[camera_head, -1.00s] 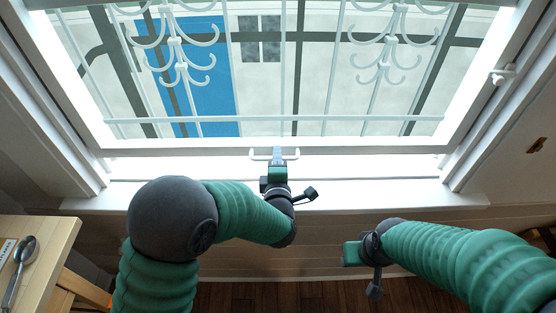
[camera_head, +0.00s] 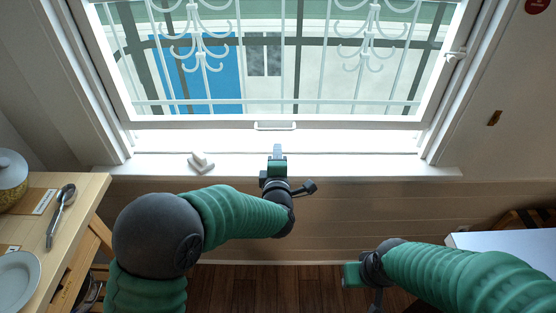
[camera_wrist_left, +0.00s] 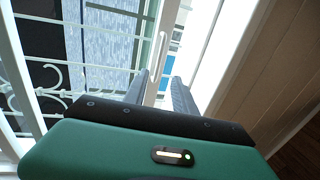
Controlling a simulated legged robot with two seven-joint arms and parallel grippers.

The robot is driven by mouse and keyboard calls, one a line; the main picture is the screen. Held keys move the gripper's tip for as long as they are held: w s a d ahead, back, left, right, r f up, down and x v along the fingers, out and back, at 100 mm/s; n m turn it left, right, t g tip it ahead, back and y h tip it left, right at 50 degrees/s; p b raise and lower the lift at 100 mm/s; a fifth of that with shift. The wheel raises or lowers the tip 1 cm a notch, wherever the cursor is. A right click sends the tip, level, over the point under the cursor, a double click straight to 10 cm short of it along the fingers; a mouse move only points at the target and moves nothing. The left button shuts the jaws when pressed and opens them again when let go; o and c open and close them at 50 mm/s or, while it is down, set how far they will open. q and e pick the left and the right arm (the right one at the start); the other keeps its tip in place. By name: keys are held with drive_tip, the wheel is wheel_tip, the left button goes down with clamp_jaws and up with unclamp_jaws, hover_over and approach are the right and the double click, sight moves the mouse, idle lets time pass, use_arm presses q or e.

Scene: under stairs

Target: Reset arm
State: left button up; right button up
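My left gripper (camera_head: 277,150) points toward the window, above the white sill. In the left wrist view its two fingers (camera_wrist_left: 160,82) stand apart with nothing between them, so it is open and empty. The white window handle (camera_head: 275,126) is on the lower rail of the window frame, a little beyond the fingertips and apart from them in the head view. My right gripper (camera_head: 352,275) is low at the right, over the floor, pointing left. Its fingers cannot be made out.
A white object (camera_head: 201,161) sits on the sill (camera_head: 350,168). A wooden table (camera_head: 83,192) at left holds a spoon (camera_head: 60,215), a plate (camera_head: 17,280) and a lidded pot (camera_head: 10,180). A white surface (camera_head: 500,241) is at right. Floor shows between the arms.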

use_arm(q)
drive_tip(key=s+a+f+m+g+p, duration=0.2)
drive_tip(key=s+a+m+g, duration=0.4)
drive_tip(key=s, duration=0.9)
drive_tip(key=s+a+f+m+g+p, duration=0.2)
drive_tip(key=s+a+m+g+p, duration=0.3)
drive_tip(key=s+a+m, duration=0.6)
drive_tip(key=s+a+g, duration=0.2)
drive_tip(key=s+a, duration=0.1)
drive_tip(key=s, duration=0.1)
drive_tip(key=shift+s+a+f+m, duration=0.25)
drive_tip(key=shift+f+m, duration=0.05)
drive_tip(key=shift+m, duration=0.1)
use_arm(e)
drive_tip(key=w+v, duration=0.1)
drive_tip(key=v, duration=0.5)
drive_tip(key=shift+w+r, duration=0.35)
drive_tip(key=shift+r, duration=0.15)
use_arm(q)
drive_tip(key=shift+a, duration=0.2)
use_arm(e)
drive_tip(key=shift+a, duration=0.15)
use_arm(q)
drive_tip(key=shift+d, duration=0.1)
